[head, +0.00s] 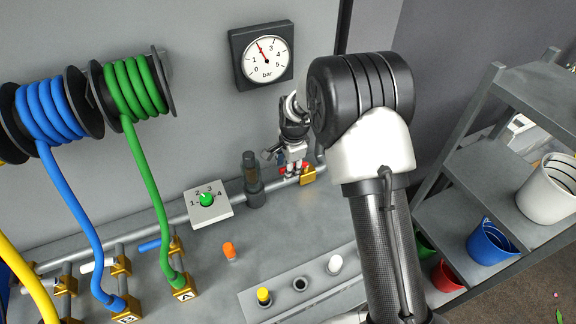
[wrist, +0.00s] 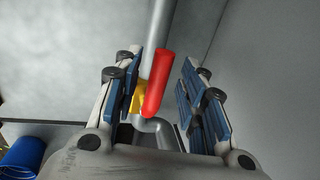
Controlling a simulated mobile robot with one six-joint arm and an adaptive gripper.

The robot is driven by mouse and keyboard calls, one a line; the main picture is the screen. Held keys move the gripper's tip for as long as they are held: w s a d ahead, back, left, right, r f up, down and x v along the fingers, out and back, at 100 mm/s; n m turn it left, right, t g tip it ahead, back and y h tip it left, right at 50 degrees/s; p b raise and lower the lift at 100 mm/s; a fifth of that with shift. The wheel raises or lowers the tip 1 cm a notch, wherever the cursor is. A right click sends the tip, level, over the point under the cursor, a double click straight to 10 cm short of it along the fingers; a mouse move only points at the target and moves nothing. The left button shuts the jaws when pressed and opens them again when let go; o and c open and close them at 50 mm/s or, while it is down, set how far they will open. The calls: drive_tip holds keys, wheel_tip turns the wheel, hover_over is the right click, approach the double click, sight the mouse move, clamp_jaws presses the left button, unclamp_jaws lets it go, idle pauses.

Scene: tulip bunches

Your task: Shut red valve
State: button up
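The red valve handle (wrist: 160,84) shows in the wrist view between my gripper's two blue-padded fingers (wrist: 163,75), with gaps on both sides. The handle looks roughly in line with the grey pipe (wrist: 161,22) behind it. In the head view my gripper (head: 291,170) is at the pipe beside the brass body (head: 308,174). Only a little red of the handle (head: 283,170) shows there. My gripper is open and holds nothing.
A pressure gauge (head: 264,56) on the wall reads a little above 1. A dial box (head: 208,204) and a dark cylinder (head: 252,180) stand left of my gripper. Blue (head: 45,112) and green (head: 135,88) hoses hang at left. Shelves with buckets (head: 491,243) stand at right.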

drive_tip(key=shift+c, duration=0.2)
clamp_jaws()
idle(0.5)
